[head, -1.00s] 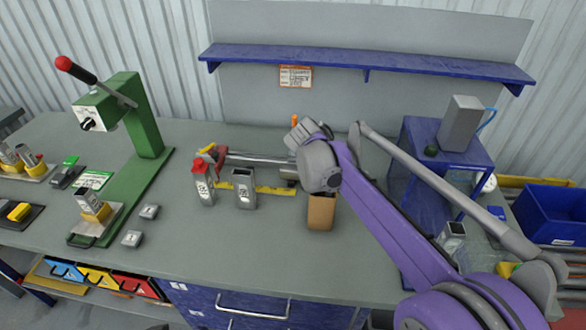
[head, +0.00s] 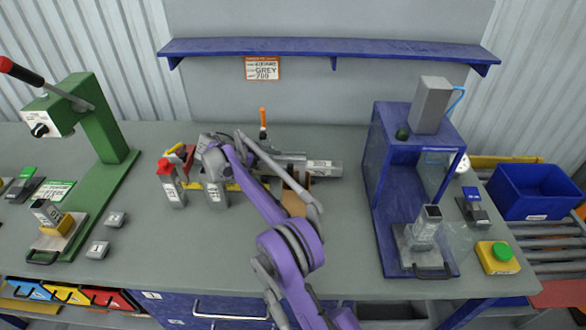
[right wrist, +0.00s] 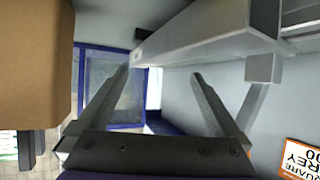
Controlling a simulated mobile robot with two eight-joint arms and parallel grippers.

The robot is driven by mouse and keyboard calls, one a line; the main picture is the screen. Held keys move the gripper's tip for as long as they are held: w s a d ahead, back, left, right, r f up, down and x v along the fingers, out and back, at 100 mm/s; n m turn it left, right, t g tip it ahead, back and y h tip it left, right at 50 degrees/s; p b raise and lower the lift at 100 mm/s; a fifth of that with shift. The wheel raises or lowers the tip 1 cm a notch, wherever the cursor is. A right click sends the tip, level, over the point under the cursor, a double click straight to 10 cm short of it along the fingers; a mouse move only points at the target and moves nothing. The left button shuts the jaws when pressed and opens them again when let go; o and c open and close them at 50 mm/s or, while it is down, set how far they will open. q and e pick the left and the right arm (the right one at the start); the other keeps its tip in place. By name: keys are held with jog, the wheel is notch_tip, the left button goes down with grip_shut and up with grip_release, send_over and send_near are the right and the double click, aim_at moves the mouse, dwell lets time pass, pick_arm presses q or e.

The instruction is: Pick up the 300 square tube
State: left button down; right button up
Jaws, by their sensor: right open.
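A long grey square tube (head: 322,168) lies level across the bench behind the brown block, with a white label that I read as 300, though the print is small. In the right wrist view the tube (right wrist: 195,45) runs across the top of the picture, near end at upper right. My right gripper (right wrist: 160,75) is open, with nothing between its two fingers; the tube passes above and to the right of the gap in that picture. In the head view my right gripper (head: 245,160) is at the tube's left, partly hidden by its own arm. My left gripper is not in view.
The brown block (head: 293,203) stands close, and also fills the left of the wrist view (right wrist: 35,60). A blue stand (head: 385,185) is right, a green press (head: 100,140) far left.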

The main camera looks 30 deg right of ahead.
aim_at(296, 164)
jog(key=x, duration=0.6)
grip_shut()
dwell(0.4)
